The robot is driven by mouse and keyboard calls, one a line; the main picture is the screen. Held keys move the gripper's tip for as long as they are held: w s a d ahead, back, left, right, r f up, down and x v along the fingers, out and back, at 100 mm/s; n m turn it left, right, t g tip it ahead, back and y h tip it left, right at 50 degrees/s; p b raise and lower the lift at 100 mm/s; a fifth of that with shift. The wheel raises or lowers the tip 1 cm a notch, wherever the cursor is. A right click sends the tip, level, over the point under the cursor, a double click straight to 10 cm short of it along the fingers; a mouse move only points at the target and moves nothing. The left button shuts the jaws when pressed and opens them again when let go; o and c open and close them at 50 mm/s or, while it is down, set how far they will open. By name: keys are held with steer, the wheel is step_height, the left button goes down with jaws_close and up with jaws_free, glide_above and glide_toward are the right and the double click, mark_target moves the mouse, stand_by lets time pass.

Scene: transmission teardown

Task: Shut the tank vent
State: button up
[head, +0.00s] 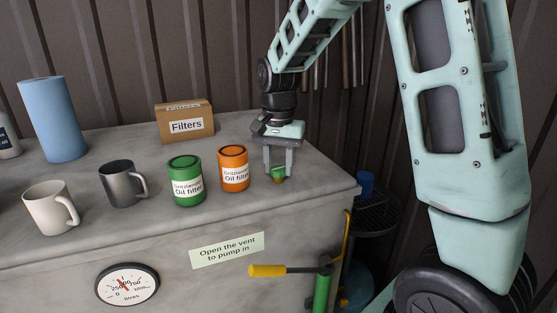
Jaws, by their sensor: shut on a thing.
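My gripper (279,168) points straight down at the right end of the grey tank top (110,240). Its two fingers are shut on a small green piece, which looks like the tank vent (278,173). A small orange-brown part shows beneath the green. The fingers hide much of the vent, so I cannot tell whether it is open or shut. A label (227,250) on the front face reads "Open the vent to pump in".
An orange oil filter can (233,180) and a green one (187,192) stand left of my gripper. Two mugs, a blue roll (52,120) and a Filters box (184,122) stand farther left. A yellow-handled pump (268,270) and a dial (126,284) are at the front.

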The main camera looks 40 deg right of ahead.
mark_target(279, 168)
steer(key=shift+m, duration=0.7)
steer(key=o, duration=1)
step_height(279, 168, up, 18)
steer(key=b, duration=0.1)
steer(key=shift+f+b, duration=0.25)
steer(key=shift+b, duration=0.15)
